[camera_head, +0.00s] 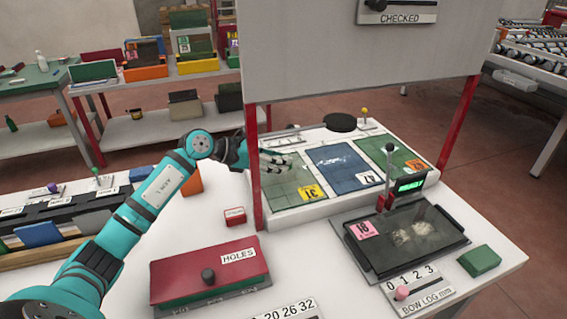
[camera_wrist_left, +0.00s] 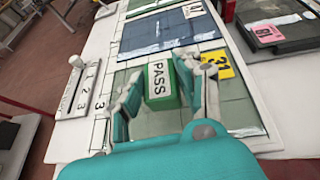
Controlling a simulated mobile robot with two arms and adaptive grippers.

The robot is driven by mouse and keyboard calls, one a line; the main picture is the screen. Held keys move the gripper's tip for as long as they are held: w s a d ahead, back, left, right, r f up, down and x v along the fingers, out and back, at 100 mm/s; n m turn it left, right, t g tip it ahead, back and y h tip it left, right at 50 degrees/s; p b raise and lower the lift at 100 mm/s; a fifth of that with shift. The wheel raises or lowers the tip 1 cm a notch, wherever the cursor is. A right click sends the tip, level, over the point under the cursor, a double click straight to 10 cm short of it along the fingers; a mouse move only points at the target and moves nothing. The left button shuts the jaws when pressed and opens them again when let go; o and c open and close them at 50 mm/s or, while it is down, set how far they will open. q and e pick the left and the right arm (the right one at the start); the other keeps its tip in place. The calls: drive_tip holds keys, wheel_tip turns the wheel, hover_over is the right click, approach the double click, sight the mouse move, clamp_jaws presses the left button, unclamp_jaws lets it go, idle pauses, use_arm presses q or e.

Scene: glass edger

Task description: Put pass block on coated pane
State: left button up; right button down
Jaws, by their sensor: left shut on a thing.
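My left gripper (camera_head: 277,160) reaches past the red post over the left pane of the white rack. In the left wrist view it is shut on the green pass block (camera_wrist_left: 161,86), whose white label reads PASS. The block is over the greenish pane with yellow tag 31 (camera_head: 285,188), which also shows in the wrist view (camera_wrist_left: 232,100). I cannot tell whether the block touches the glass. A blue pane (camera_head: 345,168) and another green pane (camera_head: 395,158) lie to its right. No visible label says which pane is coated. My right gripper is not in view.
A grey board (camera_head: 365,50) on red posts stands over the rack. A red HOLES box (camera_head: 208,270), a small red block (camera_head: 235,216), a black tray (camera_head: 408,240) with pink tag 18 and a green block (camera_head: 480,261) occupy the table front.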

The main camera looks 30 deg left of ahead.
use_arm(q)
drive_tip(key=shift+w+d, duration=0.2)
drive_tip(key=shift+w, duration=0.1)
drive_tip(key=f, duration=0.2)
drive_tip(key=w+f+p, duration=0.1)
drive_tip(key=shift+d+f, duration=0.15)
drive_tip(key=shift+d, duration=0.2)
drive_tip(key=shift+s+f, duration=0.1)
drive_tip(key=shift+f, duration=0.05)
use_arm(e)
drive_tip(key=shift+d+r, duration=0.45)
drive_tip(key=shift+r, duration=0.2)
use_arm(q)
drive_tip(key=shift+f, duration=0.1)
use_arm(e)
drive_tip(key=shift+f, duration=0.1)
use_arm(q)
drive_tip(key=o, duration=1.1)
drive_tip(key=shift+o, duration=0.2)
